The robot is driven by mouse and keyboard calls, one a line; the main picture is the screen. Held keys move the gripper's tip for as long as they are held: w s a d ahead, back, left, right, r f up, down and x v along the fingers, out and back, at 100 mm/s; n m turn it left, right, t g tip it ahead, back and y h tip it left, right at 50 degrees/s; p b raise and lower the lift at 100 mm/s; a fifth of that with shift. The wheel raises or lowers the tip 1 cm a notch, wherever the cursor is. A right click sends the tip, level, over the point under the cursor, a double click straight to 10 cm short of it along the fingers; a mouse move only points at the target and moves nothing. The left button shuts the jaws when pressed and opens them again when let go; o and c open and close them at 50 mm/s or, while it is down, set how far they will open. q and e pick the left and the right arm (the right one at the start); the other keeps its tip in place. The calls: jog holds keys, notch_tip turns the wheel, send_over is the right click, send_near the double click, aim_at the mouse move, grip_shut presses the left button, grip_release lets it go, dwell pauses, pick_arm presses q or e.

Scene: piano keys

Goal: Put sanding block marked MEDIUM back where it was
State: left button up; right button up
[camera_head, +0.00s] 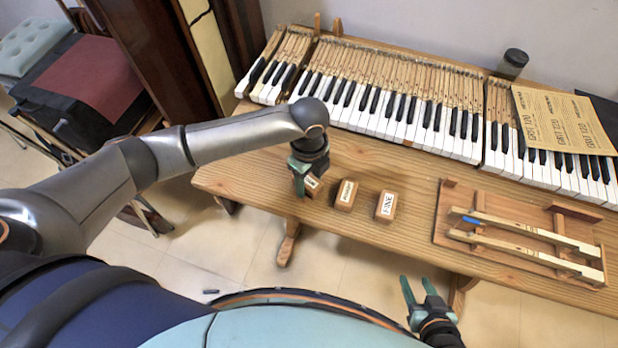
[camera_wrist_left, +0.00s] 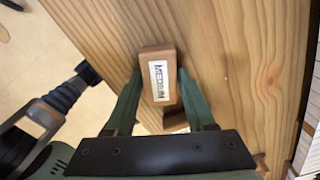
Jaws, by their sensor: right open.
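The sanding block marked MEDIUM (camera_wrist_left: 158,78) is between the fingers of my left gripper (camera_wrist_left: 159,76) in the left wrist view, its white label facing the camera. In the head view my left gripper (camera_head: 306,166) points down over the table's left part, and the block (camera_head: 312,186) shows at its fingertips. I cannot tell whether the block touches the table. To its right stand a second labelled block (camera_head: 346,195), its word hard to read, and the block marked FINE (camera_head: 386,206). My right gripper (camera_head: 420,291) is open and empty in front of the table.
The wooden table (camera_head: 300,232) carries a long piano keyboard (camera_head: 400,112) along its back. A wooden tray (camera_head: 447,232) with key sticks lies at the right. Sandpaper sheets (camera_head: 560,118) and a dark jar (camera_head: 512,63) are at the back right. Bare wood surrounds the blocks.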

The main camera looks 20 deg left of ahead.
aim_at(309, 180)
pick_arm(q)
jog(key=o, duration=0.3)
notch_tip(309, 180, up, 12)
jog(key=shift+r+p, duration=0.2)
jog(key=shift+p, duration=0.25)
dwell(0.3)
